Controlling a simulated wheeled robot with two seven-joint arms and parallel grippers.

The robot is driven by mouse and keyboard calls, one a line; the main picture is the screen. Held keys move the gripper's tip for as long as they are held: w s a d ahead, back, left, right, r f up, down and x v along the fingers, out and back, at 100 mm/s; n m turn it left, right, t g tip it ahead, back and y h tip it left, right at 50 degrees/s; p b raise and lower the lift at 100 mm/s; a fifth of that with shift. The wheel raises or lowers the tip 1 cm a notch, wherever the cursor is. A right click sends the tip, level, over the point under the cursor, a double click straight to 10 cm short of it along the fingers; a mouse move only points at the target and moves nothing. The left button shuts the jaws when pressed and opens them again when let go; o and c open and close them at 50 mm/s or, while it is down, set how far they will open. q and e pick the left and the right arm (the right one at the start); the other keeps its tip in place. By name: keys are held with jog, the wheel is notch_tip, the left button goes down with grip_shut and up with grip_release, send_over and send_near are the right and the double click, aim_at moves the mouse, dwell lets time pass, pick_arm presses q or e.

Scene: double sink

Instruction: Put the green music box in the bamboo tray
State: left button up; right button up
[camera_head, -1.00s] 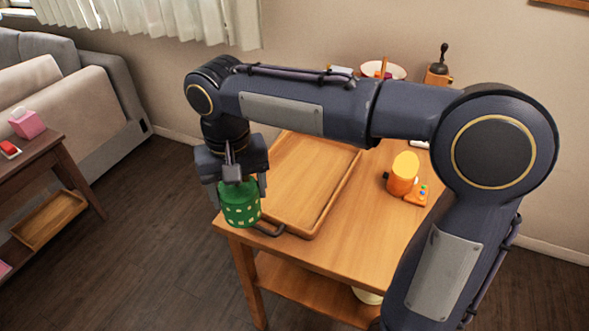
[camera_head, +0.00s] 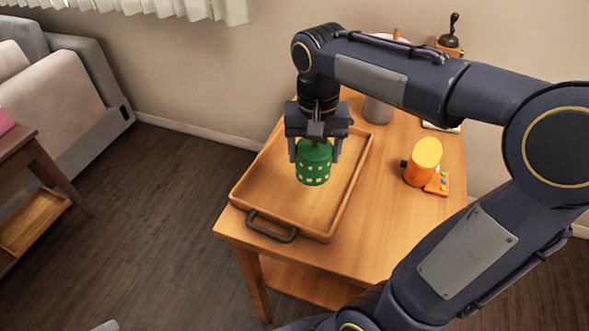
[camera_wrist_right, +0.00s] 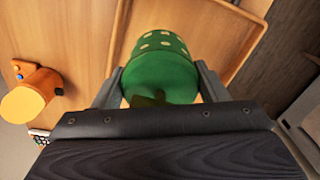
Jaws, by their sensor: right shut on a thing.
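The green music box (camera_head: 313,166), a cylinder with pale dots, is held upright between the fingers of my right gripper (camera_head: 314,150). In the head view it appears over the bamboo tray (camera_head: 262,205), a wooden tray with raised rims and a dark handle. I cannot tell whether its base touches the tray floor. The right wrist view shows the music box (camera_wrist_right: 160,68) between the fingers, with the tray behind it (camera_wrist_right: 205,22). My left gripper is not in view.
An orange cylindrical object (camera_head: 422,162) with a small orange part with coloured buttons (camera_head: 438,184) stands right of the tray on the wooden table (camera_head: 385,225). A grey container (camera_head: 378,110) and a dark-handled grinder (camera_head: 450,38) are behind. The tray's front part is clear.

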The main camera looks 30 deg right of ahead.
jog(key=shift+w+a+f, duration=0.4)
jog(key=shift+w+f, duration=0.2)
jog(key=shift+f, duration=0.85)
jog(key=shift+w+a+f, duration=0.45)
jog(key=shift+w+f, duration=0.1)
jog(key=shift+f, duration=0.85)
jog(key=shift+w+a+f, duration=0.4)
jog(key=shift+w+f, duration=0.2)
jog(key=shift+f, duration=0.85)
jog(key=shift+b, duration=0.3)
jog(key=shift+f, duration=0.2)
jog(key=o, duration=1.1)
jog(key=shift+r, duration=0.1)
